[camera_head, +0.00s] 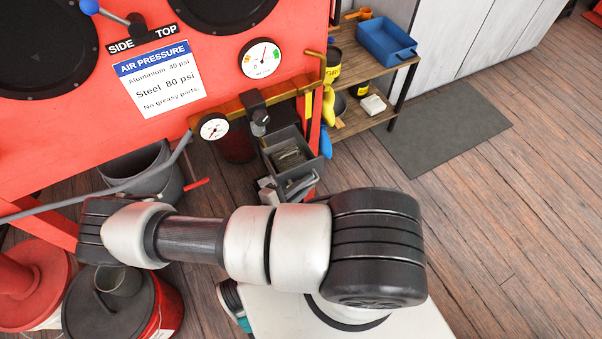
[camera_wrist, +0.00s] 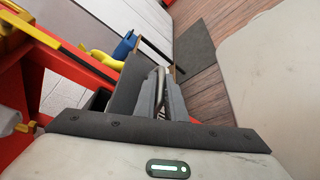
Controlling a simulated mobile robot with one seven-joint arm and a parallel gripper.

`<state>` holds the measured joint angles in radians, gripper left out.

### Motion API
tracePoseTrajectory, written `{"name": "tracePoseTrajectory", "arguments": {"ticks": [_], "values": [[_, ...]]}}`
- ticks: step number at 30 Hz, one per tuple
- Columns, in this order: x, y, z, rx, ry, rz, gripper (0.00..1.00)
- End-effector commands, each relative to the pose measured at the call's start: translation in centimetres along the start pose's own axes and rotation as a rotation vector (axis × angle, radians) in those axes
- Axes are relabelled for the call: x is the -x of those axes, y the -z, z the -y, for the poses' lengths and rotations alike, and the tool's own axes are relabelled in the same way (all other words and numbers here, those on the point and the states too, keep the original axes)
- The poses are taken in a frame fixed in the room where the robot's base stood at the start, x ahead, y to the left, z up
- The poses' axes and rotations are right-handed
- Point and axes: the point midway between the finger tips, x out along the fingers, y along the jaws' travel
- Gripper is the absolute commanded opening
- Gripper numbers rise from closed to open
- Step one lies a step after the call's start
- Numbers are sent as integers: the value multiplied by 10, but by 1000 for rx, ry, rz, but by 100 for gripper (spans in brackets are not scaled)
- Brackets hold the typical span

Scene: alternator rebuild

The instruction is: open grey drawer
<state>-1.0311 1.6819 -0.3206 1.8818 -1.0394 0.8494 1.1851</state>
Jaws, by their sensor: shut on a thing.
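The grey drawer (camera_head: 300,172) shows in the middle of the head view, below the red cabinet. It is pulled out at least partly, with its top open and some metal parts (camera_head: 291,155) inside. My gripper (camera_head: 289,190) is at the drawer's near front, partly hidden by my arm. In the wrist view my gripper (camera_wrist: 162,80) is shut on the drawer's handle, a thin bar between the fingers. The drawer's grey front (camera_wrist: 125,88) stands just left of the fingers there. The full length of the handle is hidden.
The red cabinet (camera_head: 225,75) with gauges stands behind. A wooden shelf (camera_head: 375,70) holds a blue bin (camera_head: 386,41). A grey bucket (camera_head: 150,170) and lidded containers (camera_head: 115,305) stand on the left. The wooden floor (camera_head: 500,220) and grey mat (camera_head: 440,128) at right are clear.

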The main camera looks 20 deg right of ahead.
Motion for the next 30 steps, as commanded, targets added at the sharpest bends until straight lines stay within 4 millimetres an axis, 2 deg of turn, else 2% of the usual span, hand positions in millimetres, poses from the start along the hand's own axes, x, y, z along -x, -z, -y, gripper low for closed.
{"name": "tracePoseTrajectory", "arguments": {"ticks": [6,7,8,19,23,30], "values": [[1,3,2,1,4,-6,0],[1,3,2,1,4,-6,13],[1,3,2,1,5,-6,17],[6,2,0,-2,1,-4,17],[25,2,-1,-3,1,-6,17],[83,3,0,-3,2,-9,17]]}}
